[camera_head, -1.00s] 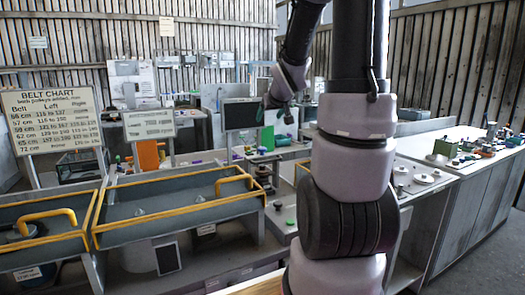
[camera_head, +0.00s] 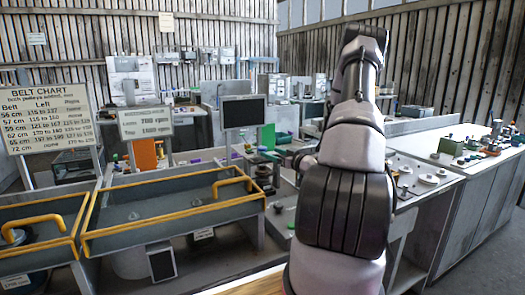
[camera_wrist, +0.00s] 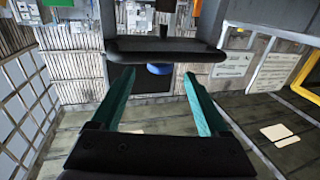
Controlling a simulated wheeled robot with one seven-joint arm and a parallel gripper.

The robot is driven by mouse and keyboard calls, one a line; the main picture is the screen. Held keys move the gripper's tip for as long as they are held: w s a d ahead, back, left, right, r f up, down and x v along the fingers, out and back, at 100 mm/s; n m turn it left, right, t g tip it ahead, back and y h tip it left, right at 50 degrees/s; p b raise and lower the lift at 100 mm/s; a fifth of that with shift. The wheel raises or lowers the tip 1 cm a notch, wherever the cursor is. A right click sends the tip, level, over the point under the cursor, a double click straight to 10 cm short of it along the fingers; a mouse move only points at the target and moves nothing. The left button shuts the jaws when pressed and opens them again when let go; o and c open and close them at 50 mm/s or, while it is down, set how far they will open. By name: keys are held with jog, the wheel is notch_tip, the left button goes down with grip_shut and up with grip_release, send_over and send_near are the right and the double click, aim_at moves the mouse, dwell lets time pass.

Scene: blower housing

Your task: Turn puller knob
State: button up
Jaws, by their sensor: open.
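In the wrist view, my gripper (camera_wrist: 157,78) has two teal fingers spread apart with nothing held between them. A small round blue part (camera_wrist: 159,69) shows beyond the fingertips, under a dark bar (camera_wrist: 165,49). I cannot tell for sure whether this blue part is the puller knob, and the fingers do not visibly touch it.
Two grey trays with yellow rails (camera_head: 168,226) stand at the left, below a belt chart sign (camera_head: 46,121). A dark monitor (camera_head: 243,112) stands behind the bench. A white-topped counter (camera_head: 465,158) with small parts is at the right.

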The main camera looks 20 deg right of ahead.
aim_at(262, 147)
jog(key=x, duration=0.6)
jog(key=shift+w+a, duration=0.1)
jog(key=shift+w, duration=0.1)
grip_shut()
jog(key=shift+m+h, duration=0.4)
jog(key=shift+h, duration=0.2)
jog(key=m+h, duration=0.2)
jog(key=h, duration=0.1)
jog(key=m+h, duration=0.2)
jog(key=h, duration=0.1)
jog(key=shift+a+t, duration=0.15)
jog(key=shift+t, duration=0.15)
jog(key=shift+m+g+h, duration=0.5)
jog(key=shift+m+h, duration=0.9)
jog(key=shift+h, duration=0.8)
